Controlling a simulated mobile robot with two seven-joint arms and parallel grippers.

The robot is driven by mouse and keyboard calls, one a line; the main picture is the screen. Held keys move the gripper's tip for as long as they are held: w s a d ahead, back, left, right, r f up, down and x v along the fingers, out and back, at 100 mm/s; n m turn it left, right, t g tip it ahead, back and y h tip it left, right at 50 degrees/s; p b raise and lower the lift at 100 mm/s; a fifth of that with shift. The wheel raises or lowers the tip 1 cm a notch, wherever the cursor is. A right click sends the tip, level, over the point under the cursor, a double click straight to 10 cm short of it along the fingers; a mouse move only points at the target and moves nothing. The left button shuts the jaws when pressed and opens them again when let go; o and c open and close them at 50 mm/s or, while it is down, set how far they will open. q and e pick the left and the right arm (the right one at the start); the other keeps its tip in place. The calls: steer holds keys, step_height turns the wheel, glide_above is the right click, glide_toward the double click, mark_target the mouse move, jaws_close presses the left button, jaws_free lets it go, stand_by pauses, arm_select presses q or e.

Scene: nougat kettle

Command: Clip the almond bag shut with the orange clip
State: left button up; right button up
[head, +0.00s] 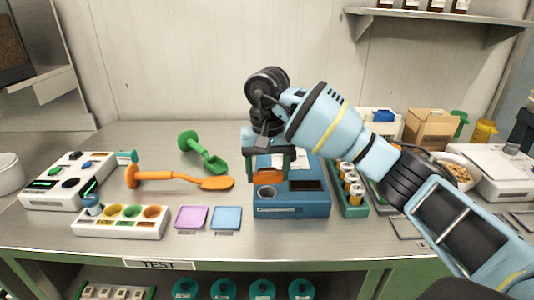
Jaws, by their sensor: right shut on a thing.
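My right gripper (268,172) reaches in from the right and points down over the blue box (291,205) in the middle of the bench. It is shut on a small orange piece, which looks like the orange clip (268,177). The clip is partly hidden by the dark fingers. I cannot make out the almond bag for certain. A pale patch shows behind the gripper, mostly hidden by it. My left gripper is out of view.
An orange spoon (216,183) and a green scoop (213,161) lie left of the box. Pink (191,217) and blue (226,218) pads lie in front. A green rack of jars (351,207) stands right of the box. A nut bowl (458,174) sits far right.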

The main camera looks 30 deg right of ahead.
steer(key=a, duration=0.2)
steer(key=shift+w+a+f+n, duration=0.15)
steer(key=shift+a+n, duration=0.15)
steer(key=shift+a, duration=0.1)
steer(key=s+a+f+n, duration=0.1)
steer(key=s+a+f, duration=0.1)
steer(key=s+a, duration=0.1)
steer(key=s+a+f+n, duration=0.1)
steer(key=s+a, duration=0.2)
steer(key=s+a+f+n, duration=0.1)
steer(key=s+a+f, duration=0.1)
steer(key=s+a, duration=0.1)
steer(key=shift+s+a+f+n, duration=0.25)
steer(key=shift+f+n, duration=0.05)
steer(key=shift+f, duration=0.05)
steer(key=s+a+f+n, duration=0.3)
steer(key=s+a, duration=0.3)
steer(key=s, duration=0.6)
steer(key=w+d+f+m, duration=0.1)
steer(key=d+m, duration=0.1)
steer(key=d, duration=0.8)
steer(key=shift+w+d+f, duration=0.15)
steer(key=shift+d+f, duration=0.2)
steer(key=shift+f, duration=0.05)
steer(key=shift+d, duration=0.1)
